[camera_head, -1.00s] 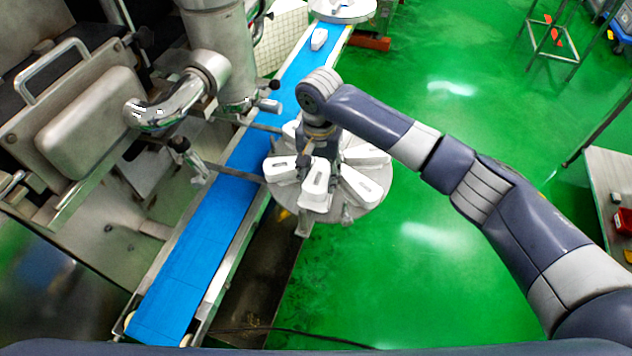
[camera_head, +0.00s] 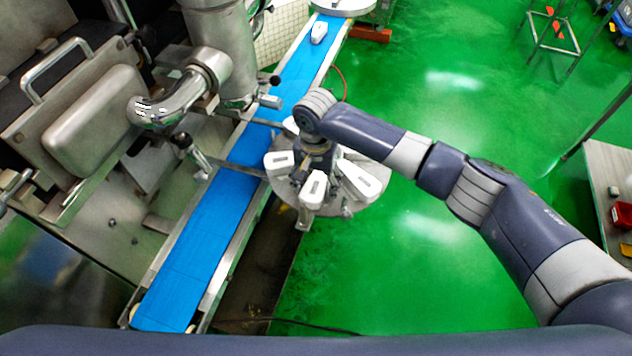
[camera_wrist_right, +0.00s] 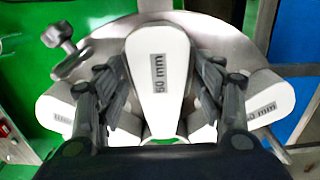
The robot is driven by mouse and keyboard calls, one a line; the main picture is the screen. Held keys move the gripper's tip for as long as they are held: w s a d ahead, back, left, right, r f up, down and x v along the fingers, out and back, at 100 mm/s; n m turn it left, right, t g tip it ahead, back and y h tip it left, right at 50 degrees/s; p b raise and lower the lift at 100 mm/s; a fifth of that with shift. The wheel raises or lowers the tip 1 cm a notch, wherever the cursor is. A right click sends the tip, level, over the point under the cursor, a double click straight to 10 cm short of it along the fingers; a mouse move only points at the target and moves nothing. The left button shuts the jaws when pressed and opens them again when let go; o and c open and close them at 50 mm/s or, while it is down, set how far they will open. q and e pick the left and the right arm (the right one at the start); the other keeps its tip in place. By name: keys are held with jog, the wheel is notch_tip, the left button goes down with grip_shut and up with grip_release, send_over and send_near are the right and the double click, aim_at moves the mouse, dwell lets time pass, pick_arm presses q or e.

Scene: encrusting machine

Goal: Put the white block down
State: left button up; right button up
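The white block (camera_wrist_right: 160,75), a wedge marked "50 mm", lies between the two dark fingers of my right gripper (camera_wrist_right: 163,88) in the right wrist view. The pads lie close along its two sides and appear shut on it. In the head view this block (camera_head: 313,188) is at the front of the round metal disc (camera_head: 376,196), below my right wrist. It is over or on the disc; exact contact underneath is hidden. My left gripper is not in view.
Similar white blocks sit either side, one at left (camera_head: 278,165) and one at right (camera_head: 358,180). A blue conveyor (camera_head: 205,225) runs beside the disc, with another white block (camera_head: 318,32) at its far end. The steel machine (camera_head: 90,115) stands left. Green floor is open at right.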

aim_at(316, 184)
notch_tip(316, 184, up, 12)
jog(key=b, duration=0.2)
jog(key=shift+r, duration=0.2)
dwell(0.3)
jog(key=shift+f, duration=0.1)
dwell(0.3)
